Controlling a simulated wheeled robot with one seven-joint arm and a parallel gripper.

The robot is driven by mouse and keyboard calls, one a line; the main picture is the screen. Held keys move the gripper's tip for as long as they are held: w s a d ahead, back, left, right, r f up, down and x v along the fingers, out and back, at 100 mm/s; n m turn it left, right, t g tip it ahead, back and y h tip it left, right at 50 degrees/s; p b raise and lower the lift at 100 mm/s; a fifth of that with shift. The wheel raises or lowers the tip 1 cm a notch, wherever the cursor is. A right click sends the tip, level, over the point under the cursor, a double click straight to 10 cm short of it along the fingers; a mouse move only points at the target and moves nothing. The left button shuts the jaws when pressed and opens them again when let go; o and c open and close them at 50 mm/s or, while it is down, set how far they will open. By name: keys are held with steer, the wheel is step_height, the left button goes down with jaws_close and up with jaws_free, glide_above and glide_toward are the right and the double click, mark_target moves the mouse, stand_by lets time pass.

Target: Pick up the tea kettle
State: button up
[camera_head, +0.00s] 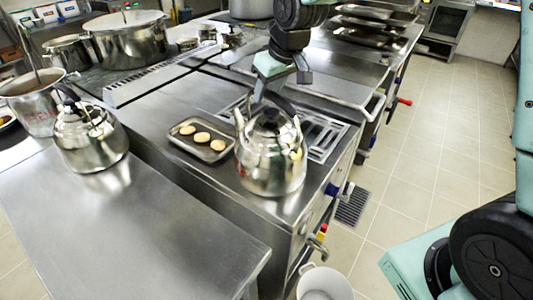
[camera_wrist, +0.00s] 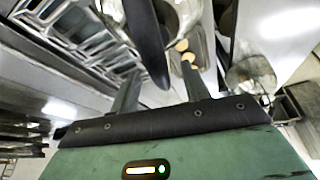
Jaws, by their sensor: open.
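A shiny steel tea kettle (camera_head: 270,160) with a black arched handle stands upright on the steel counter in the middle of the head view. My gripper (camera_head: 282,82) is directly above it, pointing down at the handle. In the wrist view, the black handle (camera_wrist: 147,40) shows between the two spread fingers of my gripper (camera_wrist: 160,75). The jaws are open, and I cannot tell whether either finger touches the handle. Part of the kettle's body is hidden behind the handle in the wrist view. A second, similar steel kettle (camera_head: 90,138) stands on the table at left.
A small tray (camera_head: 186,151) with round, pale pieces lies left of the middle kettle. A grate (camera_head: 322,137) lies behind it at right. Large pots (camera_head: 130,42) stand at back left. A white bin (camera_head: 324,284) is on the floor.

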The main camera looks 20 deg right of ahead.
steer(key=p+x, duration=0.1)
steer(key=x, duration=0.3)
steer(key=shift+w, duration=0.1)
jaws_close()
stand_by(1.3)
steer(key=shift+r, duration=0.1)
